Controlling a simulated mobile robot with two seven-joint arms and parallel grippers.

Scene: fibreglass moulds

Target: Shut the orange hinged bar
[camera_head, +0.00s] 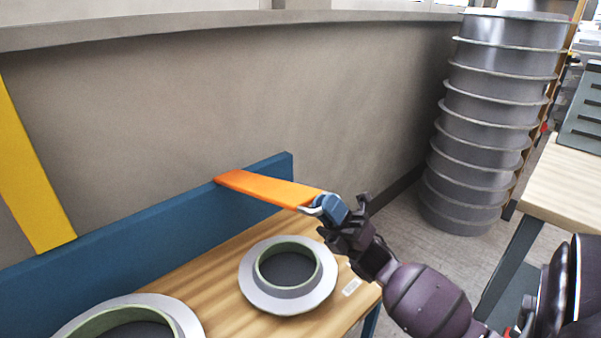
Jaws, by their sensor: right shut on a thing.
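The orange hinged bar (268,188) reaches out from the top of a blue board (150,225) at the back of the wooden table. It points to the right, over the table, and stands out from the board at an angle. A blue piece with a pale curved part (318,206) is at its free end. My right gripper (343,213) is at this end, shut on the blue end piece. Its fingers partly hide that piece. My left gripper is not in view.
Two ring-shaped moulds, one (288,275) below the bar and one (130,325) at the lower left, lie on the wooden table (225,290). A yellow post (30,165) stands at left. A tall stack of grey flanged rings (488,120) stands on the floor at right.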

